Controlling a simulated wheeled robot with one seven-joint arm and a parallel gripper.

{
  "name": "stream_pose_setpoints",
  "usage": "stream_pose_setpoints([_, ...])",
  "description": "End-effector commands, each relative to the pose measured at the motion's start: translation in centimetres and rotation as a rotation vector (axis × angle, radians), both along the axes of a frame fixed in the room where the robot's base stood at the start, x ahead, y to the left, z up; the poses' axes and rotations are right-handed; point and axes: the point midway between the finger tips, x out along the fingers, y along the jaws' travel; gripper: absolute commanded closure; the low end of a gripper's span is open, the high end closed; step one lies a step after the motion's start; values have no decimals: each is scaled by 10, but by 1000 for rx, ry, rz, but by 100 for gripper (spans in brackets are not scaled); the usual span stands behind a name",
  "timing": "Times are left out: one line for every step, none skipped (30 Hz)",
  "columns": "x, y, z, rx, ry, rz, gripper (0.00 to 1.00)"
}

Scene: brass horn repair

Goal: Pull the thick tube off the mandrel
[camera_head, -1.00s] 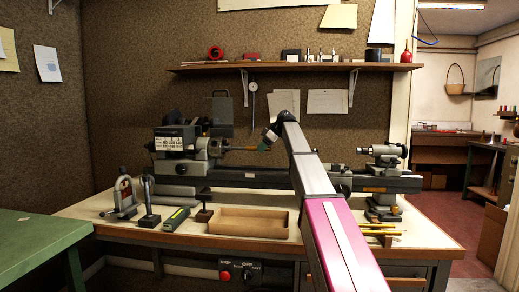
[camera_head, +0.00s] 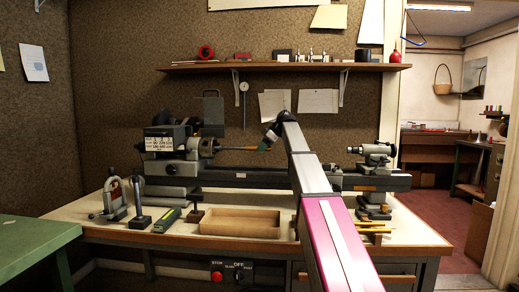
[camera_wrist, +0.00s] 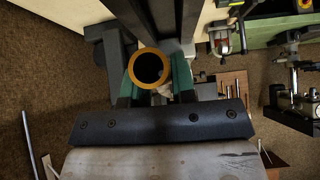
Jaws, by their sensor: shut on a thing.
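My gripper (camera_head: 266,143) is at the tube's right end. In the wrist view the thick tube (camera_wrist: 136,69) shows end-on as a brass ring around a dark hole. It sits between the green pads of my gripper (camera_wrist: 153,86), which is shut on it. How much mandrel is inside the tube is hidden.
The lathe bed (camera_head: 235,180) runs below the tube. A tailstock (camera_head: 373,160) stands right. Brass rods (camera_head: 370,228) lie right of my arm. A shelf (camera_head: 290,67) hangs behind.

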Motion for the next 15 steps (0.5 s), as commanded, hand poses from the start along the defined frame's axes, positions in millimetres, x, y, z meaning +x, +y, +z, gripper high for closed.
stream_pose_setpoints([-1,-2,0,0,0,0,100])
stream_pose_setpoints([-1,-4,0,0,0,0,100])
stream_pose_setpoints([-1,-5,0,0,0,0,100])
stream_pose_setpoints([-1,-7,0,0,0,0,100])
stream_pose_setpoints([-2,-8,0,0,0,0,100])
stream_pose_setpoints([-2,-10,0,0,0,0,100])
stream_pose_setpoints([-2,-11,0,0,1,-1,100])
stream_pose_setpoints([-2,-12,0,0,1,-1,100])
stream_pose_setpoints([-3,-14,0,0,1,-1,100])
stream_pose_setpoints([-3,-15,0,0,1,-1,100])
stream_pose_setpoints([-3,-17,0,0,1,-1,100])
stream_pose_setpoints([-4,-18,0,0,1,-1,100])
stream_pose_setpoints([-4,-20,0,0,1,-1,100])
stream_pose_setpoints([-4,-21,0,0,1,-1,100])
stream_pose_setpoints([-4,-22,0,0,1,-1,100])
